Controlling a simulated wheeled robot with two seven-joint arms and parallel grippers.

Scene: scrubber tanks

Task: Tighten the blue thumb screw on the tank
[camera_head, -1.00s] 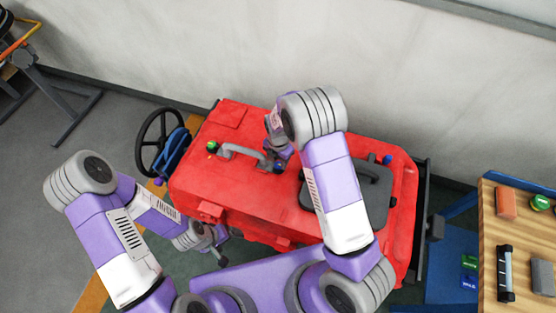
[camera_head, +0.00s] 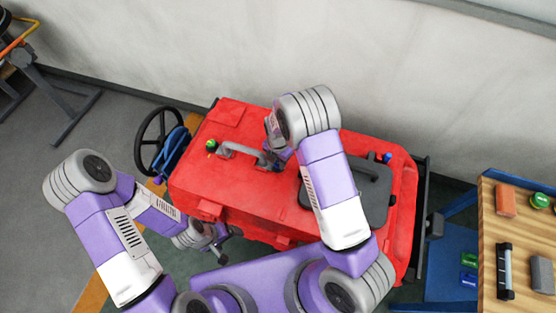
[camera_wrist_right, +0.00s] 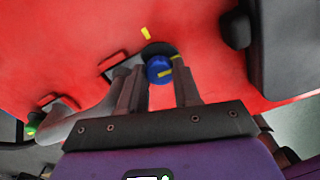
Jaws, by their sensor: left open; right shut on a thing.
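The red tank (camera_head: 235,188) stands in front of me. In the right wrist view, the blue thumb screw (camera_wrist_right: 157,68) sits on a dark round base on the red top and carries a yellow mark. My right gripper (camera_wrist_right: 159,80) has its two fingers on either side of the screw and is shut on it. In the head view, my right gripper (camera_head: 277,160) is over the tank top by the grey handle, and my arm largely hides the screw. My left gripper (camera_head: 218,243) is open and empty, low in front of the tank's left side.
A grey handle (camera_head: 240,151) and a green knob (camera_head: 211,146) are on the tank top. Another blue knob (camera_head: 387,157) is at right, near a dark lid (camera_head: 374,193). A black wheel (camera_head: 140,140) stands left. A wooden table (camera_head: 520,235) with small items is at right.

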